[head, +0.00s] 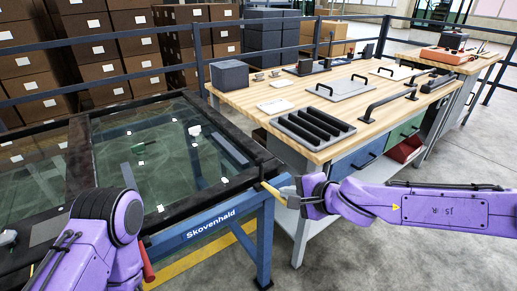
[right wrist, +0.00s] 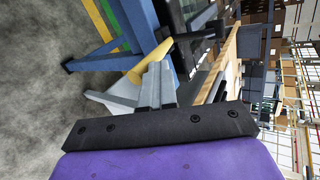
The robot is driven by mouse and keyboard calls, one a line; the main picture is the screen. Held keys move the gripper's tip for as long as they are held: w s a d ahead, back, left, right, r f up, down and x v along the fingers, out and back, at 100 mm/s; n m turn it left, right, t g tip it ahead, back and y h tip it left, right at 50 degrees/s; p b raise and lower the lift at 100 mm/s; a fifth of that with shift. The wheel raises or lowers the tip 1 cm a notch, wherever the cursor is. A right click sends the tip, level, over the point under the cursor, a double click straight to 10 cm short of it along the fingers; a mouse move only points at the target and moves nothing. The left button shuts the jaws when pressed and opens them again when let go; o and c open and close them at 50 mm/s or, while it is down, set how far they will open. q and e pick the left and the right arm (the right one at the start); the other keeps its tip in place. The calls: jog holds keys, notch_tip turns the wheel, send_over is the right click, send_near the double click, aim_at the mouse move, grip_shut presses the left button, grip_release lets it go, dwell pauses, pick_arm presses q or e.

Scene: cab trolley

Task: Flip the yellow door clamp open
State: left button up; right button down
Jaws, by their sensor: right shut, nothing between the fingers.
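The yellow door clamp (head: 269,188) is a short yellow bar at the right corner of the black-framed glass door (head: 262,168), above the blue trolley frame (head: 266,235). My right gripper (head: 283,187) is shut and empty, with its tips close beside the clamp. In the right wrist view the grey fingers (right wrist: 158,72) point at the yellow clamp (right wrist: 150,58), whose far end meets a black part. The fingertips overlap the clamp's near end there; I cannot tell whether they touch. My left arm shows at lower left, but its gripper is not visible.
A wooden workbench (head: 262,112) with black handles, grey plates and a ribbed tray (head: 312,128) stands just behind my right gripper. A blue railing (head: 100,40) and stacked brown boxes (head: 97,55) are behind. The grey floor at lower right is clear.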

jog(key=shift+s+f, duration=0.15)
jog(key=shift+f, duration=0.2)
notch_tip(320, 180, up, 6)
jog(key=f+p, duration=0.1)
jog(key=p, duration=0.5)
jog(key=d+p+v, duration=0.1)
jog(key=p+v, duration=0.1)
jog(key=v, duration=0.7)
jog(key=shift+f, duration=0.3)
jog(key=shift+d, duration=0.1)
jog(key=s+d+f+m+g+h, duration=0.1)
jog(key=s+d+f+h, duration=0.3)
jog(key=f, duration=0.6)
jog(key=s+d+f+m+g+h, duration=0.15)
jog(key=d+f+h, duration=0.35)
jog(key=f, duration=0.6)
jog(key=s+d+f+n+g, duration=0.1)
jog(key=s+d+f+n, duration=0.1)
jog(key=s, duration=0.4)
jog(key=s+d+f+n+g+h, duration=0.1)
jog(key=s+d+f+n, duration=0.2)
jog(key=s+f, duration=0.3)
jog(key=s+d+f+n+g+h, duration=0.1)
jog(key=s+d+f, duration=0.3)
jog(key=s, duration=0.4)
jog(key=shift+s+f+n, duration=0.2)
jog(key=shift+f+n, duration=0.4)
jog(key=shift+n, duration=0.25)
